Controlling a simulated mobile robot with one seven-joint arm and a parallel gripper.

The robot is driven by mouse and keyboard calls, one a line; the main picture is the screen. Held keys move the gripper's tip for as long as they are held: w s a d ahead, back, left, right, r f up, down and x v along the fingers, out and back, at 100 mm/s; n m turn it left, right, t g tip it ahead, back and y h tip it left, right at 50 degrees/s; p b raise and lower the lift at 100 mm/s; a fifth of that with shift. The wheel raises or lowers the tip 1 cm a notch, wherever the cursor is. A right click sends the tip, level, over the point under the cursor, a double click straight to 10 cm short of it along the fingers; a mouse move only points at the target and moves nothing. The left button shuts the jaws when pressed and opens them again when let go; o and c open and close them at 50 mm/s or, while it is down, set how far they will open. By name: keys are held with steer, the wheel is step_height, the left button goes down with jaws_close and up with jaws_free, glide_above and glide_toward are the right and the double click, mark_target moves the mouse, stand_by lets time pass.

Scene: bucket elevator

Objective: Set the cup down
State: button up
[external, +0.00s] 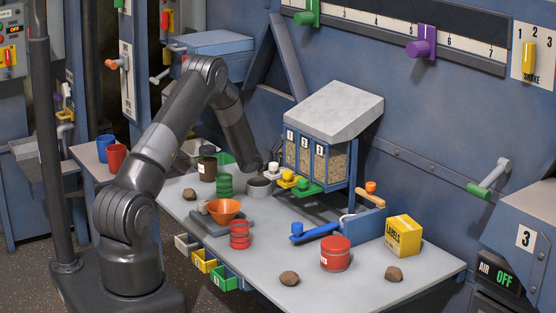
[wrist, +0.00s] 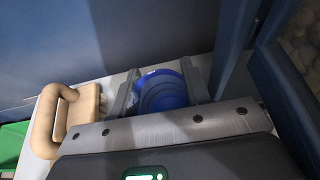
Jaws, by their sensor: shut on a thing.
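The blue cup (wrist: 165,92) shows in the wrist view as a round, ribbed blue shape between the two dark fingers of my gripper (wrist: 161,84). The fingers are shut on it from both sides. Its lower part is hidden, and I cannot tell whether it touches the pale surface. In the external view, my arm reaches down to the back of the table (external: 370,282), left of the hopper unit (external: 340,112). There the fingers and the held cup cannot be made out.
A tan block with a looped handle (wrist: 70,118) lies left of my gripper in the wrist view. A blue post (wrist: 232,45) stands close on the right.

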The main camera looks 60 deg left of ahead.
steer(key=shift+f, duration=0.1)
steer(key=o, duration=0.7)
steer(key=shift+o, duration=0.2)
steer(key=shift+s+r, duration=0.15)
steer(key=shift+r, duration=0.05)
steer(key=v, duration=1.1)
steer(key=shift+s+r, duration=0.2)
steer(key=shift+s, duration=0.15)
